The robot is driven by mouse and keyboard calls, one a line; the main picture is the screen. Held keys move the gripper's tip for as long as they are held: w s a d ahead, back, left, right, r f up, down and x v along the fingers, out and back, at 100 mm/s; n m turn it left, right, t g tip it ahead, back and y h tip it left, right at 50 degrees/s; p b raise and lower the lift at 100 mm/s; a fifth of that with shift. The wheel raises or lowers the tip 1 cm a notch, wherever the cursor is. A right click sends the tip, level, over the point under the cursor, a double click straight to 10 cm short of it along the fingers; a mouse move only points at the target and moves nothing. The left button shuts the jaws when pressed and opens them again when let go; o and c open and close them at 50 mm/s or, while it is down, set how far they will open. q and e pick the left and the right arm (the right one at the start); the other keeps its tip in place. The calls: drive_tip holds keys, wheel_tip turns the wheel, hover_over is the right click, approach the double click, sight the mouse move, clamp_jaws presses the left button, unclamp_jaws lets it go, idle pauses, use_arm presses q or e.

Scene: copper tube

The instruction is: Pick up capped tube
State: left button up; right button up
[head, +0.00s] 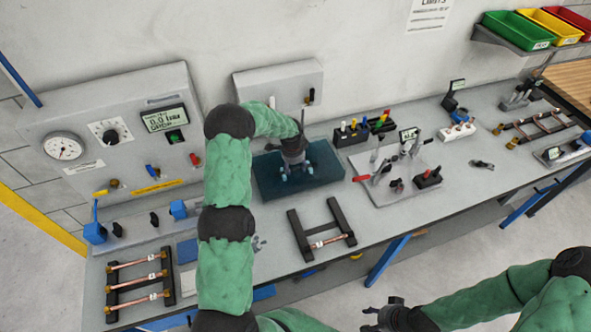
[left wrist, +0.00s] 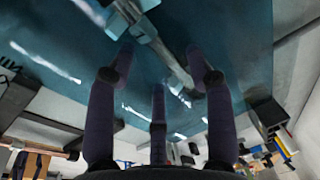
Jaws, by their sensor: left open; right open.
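My left gripper (head: 289,172) is open, pointing down into the dark teal tank (head: 330,174). In the left wrist view its spread fingers (left wrist: 160,66) are above the tank's blue floor (left wrist: 60,40). A pale grey rod-like piece (left wrist: 178,72) lies between and beyond the fingertips, apart from any clear grip; I cannot tell whether it is the capped tube or a fixture. My right gripper (head: 386,314) is open and empty in front of the bench, at the bottom edge.
A black rack (head: 112,298) at the left holds several tagged copper tubes. A panel with a gauge (head: 64,147) stands behind it. A plate with clamps (head: 398,190) is right of the tank. Bare bench (head: 465,190) lies further right.

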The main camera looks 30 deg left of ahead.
sight(295, 170)
use_arm(q)
drive_tip(key=shift+w+f, duration=0.2)
drive_tip(key=shift+f, duration=0.9)
drive_tip(key=shift+c, duration=0.3)
clamp_jaws()
